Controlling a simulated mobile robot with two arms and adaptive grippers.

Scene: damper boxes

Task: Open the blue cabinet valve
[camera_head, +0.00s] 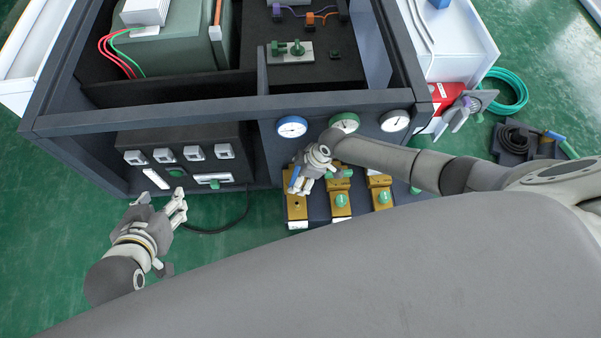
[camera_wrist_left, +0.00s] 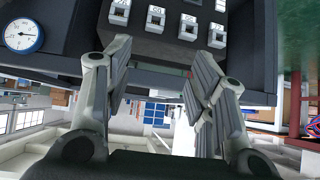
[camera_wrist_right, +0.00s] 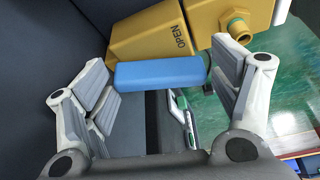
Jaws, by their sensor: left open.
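The valve with the blue handle (camera_head: 294,178) is the leftmost gold valve (camera_head: 297,207) at the cabinet's front, in the head view. In the right wrist view the handle (camera_wrist_right: 160,70) is a blue bar beside a gold body (camera_wrist_right: 150,30) marked "OPEN". My right gripper (camera_head: 303,183) is at this handle. Its fingers (camera_wrist_right: 165,90) are spread wide, with the bar across the gap; whether they touch it I cannot tell. My left gripper (camera_head: 180,203) is open and empty, in front of the cabinet's left part. Its spread fingers also show in the left wrist view (camera_wrist_left: 158,85).
Two more gold valves with green handles (camera_head: 341,200) (camera_head: 382,196) stand just right of the blue one. Three round gauges (camera_head: 292,127) are above. A switch panel (camera_head: 180,155) is at left. A black cable (camera_head: 225,225) hangs to the green floor.

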